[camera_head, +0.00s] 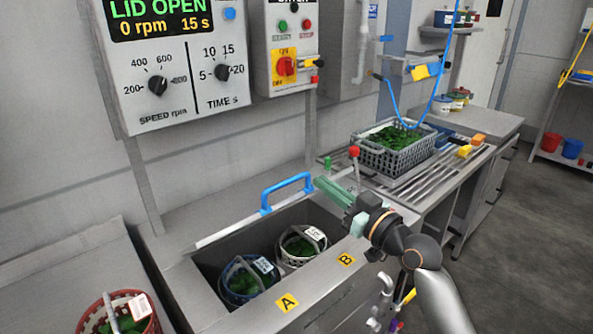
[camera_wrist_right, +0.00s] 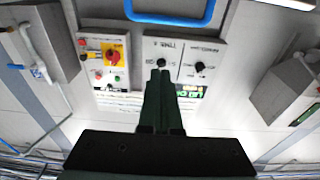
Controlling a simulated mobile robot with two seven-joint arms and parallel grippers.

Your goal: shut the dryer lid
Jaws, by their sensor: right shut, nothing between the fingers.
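The dryer (camera_head: 210,290) is open at the top. Its lid (camera_head: 232,229) shows nearly edge-on, as a pale strip along the back of the opening. A blue handle (camera_head: 286,190) is on the lid, and it also shows at the top of the right wrist view (camera_wrist_right: 170,15). The display (camera_head: 160,15) reads LID OPEN, 0 rpm, 15 s. My right gripper (camera_head: 320,182) is shut and empty, just right of the handle; whether it touches the lid I cannot tell. Its green fingers also show in the wrist view (camera_wrist_right: 160,75). My left gripper is out of view.
Two baskets of greens, one blue-rimmed (camera_head: 238,293) and one grey-rimmed (camera_head: 285,254), sit inside the opening. A red basket (camera_head: 88,318) is at the lower left. A grey crate of greens (camera_head: 372,158) stands on the slatted drainboard behind my right arm. A red-knobbed lever (camera_head: 354,152) rises near the gripper.

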